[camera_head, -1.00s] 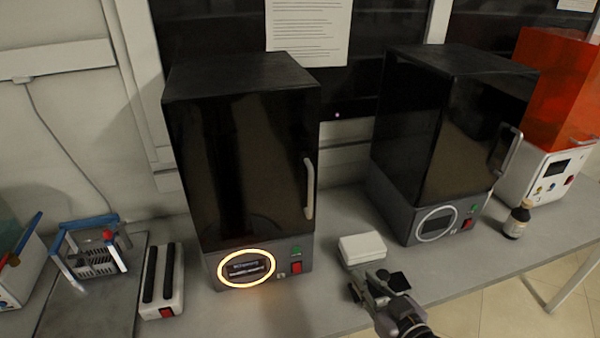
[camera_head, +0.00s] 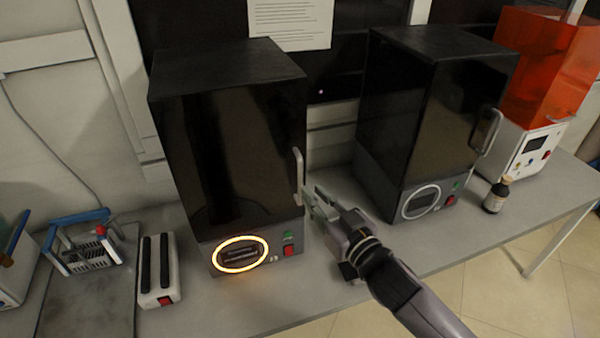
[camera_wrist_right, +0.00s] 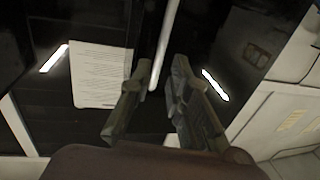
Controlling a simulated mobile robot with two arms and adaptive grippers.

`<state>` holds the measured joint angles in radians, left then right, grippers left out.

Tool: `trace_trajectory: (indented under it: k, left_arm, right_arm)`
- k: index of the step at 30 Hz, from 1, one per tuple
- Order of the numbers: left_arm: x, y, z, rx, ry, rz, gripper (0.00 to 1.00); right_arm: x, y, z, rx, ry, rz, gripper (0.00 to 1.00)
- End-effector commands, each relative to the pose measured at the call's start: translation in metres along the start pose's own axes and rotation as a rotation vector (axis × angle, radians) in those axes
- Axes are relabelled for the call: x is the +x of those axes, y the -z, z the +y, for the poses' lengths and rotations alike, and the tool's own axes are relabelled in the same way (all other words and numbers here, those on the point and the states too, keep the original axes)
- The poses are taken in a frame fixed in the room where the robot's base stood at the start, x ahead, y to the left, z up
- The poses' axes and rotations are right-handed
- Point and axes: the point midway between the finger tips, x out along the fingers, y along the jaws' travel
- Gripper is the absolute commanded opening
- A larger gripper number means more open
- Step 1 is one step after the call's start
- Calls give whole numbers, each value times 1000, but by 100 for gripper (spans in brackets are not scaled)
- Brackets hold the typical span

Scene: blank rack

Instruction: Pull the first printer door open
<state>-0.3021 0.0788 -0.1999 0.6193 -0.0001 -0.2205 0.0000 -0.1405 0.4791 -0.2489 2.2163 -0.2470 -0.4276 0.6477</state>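The first printer (camera_head: 225,140) is a tall black cabinet with a dark glossy door, shut, and a lit orange ring on its grey base. Its pale vertical door handle (camera_head: 299,172) is at the door's right edge. My right gripper (camera_head: 315,204) is just right of the handle's lower end, fingers toward the door. In the right wrist view its fingers (camera_wrist_right: 160,85) are apart and the handle (camera_wrist_right: 168,40) runs down toward the gap between them. I cannot tell whether they touch it. My left gripper is not in view.
A second black printer (camera_head: 425,120) stands to the right, with a brown bottle (camera_head: 496,194) and an orange-covered machine (camera_head: 545,70) beyond. A white device with black bars (camera_head: 158,270) and a blue-handled rack (camera_head: 85,243) stand left on the grey bench (camera_head: 300,292).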

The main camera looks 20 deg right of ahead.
Motion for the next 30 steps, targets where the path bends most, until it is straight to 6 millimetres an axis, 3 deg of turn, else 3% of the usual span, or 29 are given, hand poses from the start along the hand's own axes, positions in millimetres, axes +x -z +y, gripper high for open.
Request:
trace_trajectory:
  k: [6, 12, 23, 30]
  left_arm:
    - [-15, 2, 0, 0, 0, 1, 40]
    - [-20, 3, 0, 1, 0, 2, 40]
    - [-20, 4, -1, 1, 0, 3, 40]
    - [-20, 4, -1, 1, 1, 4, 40]
  right_arm:
    - [44, 4, 0, 1, 0, 1, 17]
    - [65, 1, 0, 0, 0, 0, 17]
    - [70, 0, 0, 0, 1, 0, 17]
    - [69, 0, 0, 0, 1, 0, 2]
